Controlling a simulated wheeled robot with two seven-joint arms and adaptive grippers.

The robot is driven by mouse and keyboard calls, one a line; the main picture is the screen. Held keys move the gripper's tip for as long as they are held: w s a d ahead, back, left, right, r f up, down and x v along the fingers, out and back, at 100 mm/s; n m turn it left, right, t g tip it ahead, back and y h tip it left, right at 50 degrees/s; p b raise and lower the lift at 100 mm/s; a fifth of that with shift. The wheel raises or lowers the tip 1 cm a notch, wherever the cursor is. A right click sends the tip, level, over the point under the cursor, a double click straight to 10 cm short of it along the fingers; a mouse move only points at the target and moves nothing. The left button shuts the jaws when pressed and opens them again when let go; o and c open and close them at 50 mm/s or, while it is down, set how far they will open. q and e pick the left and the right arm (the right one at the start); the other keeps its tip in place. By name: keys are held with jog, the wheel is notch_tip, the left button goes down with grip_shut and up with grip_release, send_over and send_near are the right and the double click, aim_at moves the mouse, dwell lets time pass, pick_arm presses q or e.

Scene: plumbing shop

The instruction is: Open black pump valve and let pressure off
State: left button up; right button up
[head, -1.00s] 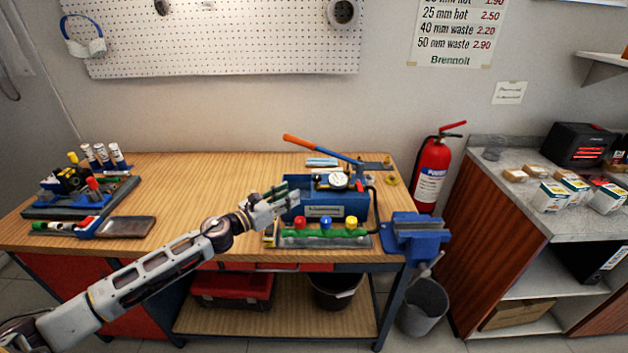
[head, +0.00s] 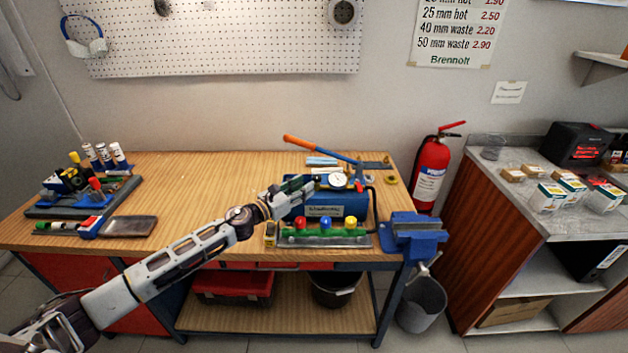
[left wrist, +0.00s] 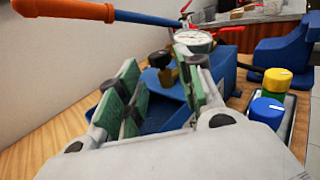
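The blue test pump (head: 345,199) stands on the bench, with a round white gauge (head: 338,180) and an orange-ended lever (head: 305,144). My left gripper (head: 306,184) is over the pump's left end, close to the gauge. In the left wrist view the left gripper (left wrist: 157,68) is open, its green-padded fingers apart. A small black knob on brass, seemingly the black pump valve (left wrist: 160,60), shows between the fingertips, just past them; I see no clear contact. The gauge (left wrist: 193,39) is beyond. In the head view the knob is hard to make out. My right gripper is not in view.
A green manifold with red, blue and yellow knobs (head: 325,234) lies in front of the pump. A blue vise (head: 415,236) is at the bench's right corner. Markers and tools (head: 90,190) sit at the left. The bench middle (head: 200,180) is clear.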

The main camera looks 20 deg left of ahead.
aim_at(314, 178)
pick_arm(q)
jog(key=shift+x, duration=1.1)
jog(key=shift+p+x, duration=0.45)
jog(key=shift+x, duration=0.8)
jog(key=shift+w+d, duration=0.15)
jog(key=shift+w, duration=0.15)
jog(key=shift+c, duration=0.3)
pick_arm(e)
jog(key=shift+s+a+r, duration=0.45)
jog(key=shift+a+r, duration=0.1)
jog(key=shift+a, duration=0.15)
pick_arm(q)
jog(key=c, duration=0.7)
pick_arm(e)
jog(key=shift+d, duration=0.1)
